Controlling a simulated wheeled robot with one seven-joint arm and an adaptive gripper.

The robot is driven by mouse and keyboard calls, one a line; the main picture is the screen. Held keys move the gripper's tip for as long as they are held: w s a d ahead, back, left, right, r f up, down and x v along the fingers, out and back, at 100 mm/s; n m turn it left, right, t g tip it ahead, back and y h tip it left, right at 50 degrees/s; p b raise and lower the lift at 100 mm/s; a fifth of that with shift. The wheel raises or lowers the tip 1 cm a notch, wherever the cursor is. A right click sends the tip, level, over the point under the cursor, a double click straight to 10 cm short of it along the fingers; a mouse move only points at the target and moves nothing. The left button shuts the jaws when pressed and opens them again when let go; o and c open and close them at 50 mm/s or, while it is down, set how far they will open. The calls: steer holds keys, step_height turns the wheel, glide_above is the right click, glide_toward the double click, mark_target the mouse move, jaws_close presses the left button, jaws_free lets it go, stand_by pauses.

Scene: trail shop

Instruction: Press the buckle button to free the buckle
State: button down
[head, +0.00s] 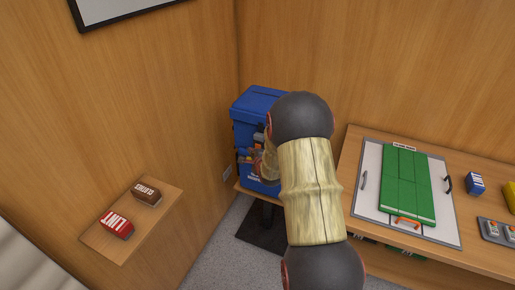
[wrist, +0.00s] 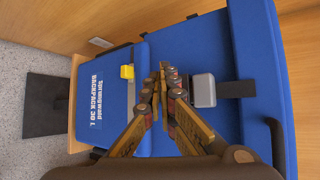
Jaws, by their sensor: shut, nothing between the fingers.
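The blue backpack (head: 258,105) stands in the corner at the back, partly hidden behind my arm. In the wrist view its front panel (wrist: 100,85) carries white lettering. A grey block (wrist: 204,90), which looks like the buckle or its button, sits on the pack at the end of a black strap (wrist: 237,90). A small yellow piece (wrist: 127,72) lies on the other side of my fingers. My gripper (wrist: 163,75) is shut and empty, its fingertips over the pack between the yellow piece and the grey block. Whether they touch the pack, I cannot tell.
A wooden counter (head: 355,150) at right holds a tray with a green folded board (head: 405,185), a blue box (head: 475,183) and a yellow item (head: 510,195). Wooden walls stand close behind the pack.

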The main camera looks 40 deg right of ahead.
steer(key=shift+w+d, duration=0.15)
steer(key=shift+d, duration=0.25)
steer(key=shift+w+d, duration=0.2)
steer(key=shift+d, duration=0.3)
stand_by(0.9)
steer(key=shift+a, duration=0.1)
steer(key=shift+s+a, duration=0.35)
steer(key=shift+a, duration=0.45)
steer(key=shift+s+a, duration=0.3)
steer(key=shift+a, duration=0.45)
steer(key=shift+s+a, duration=0.35)
steer(key=shift+a, duration=0.45)
steer(key=shift+s+a, duration=0.3)
steer(key=shift+a, duration=0.45)
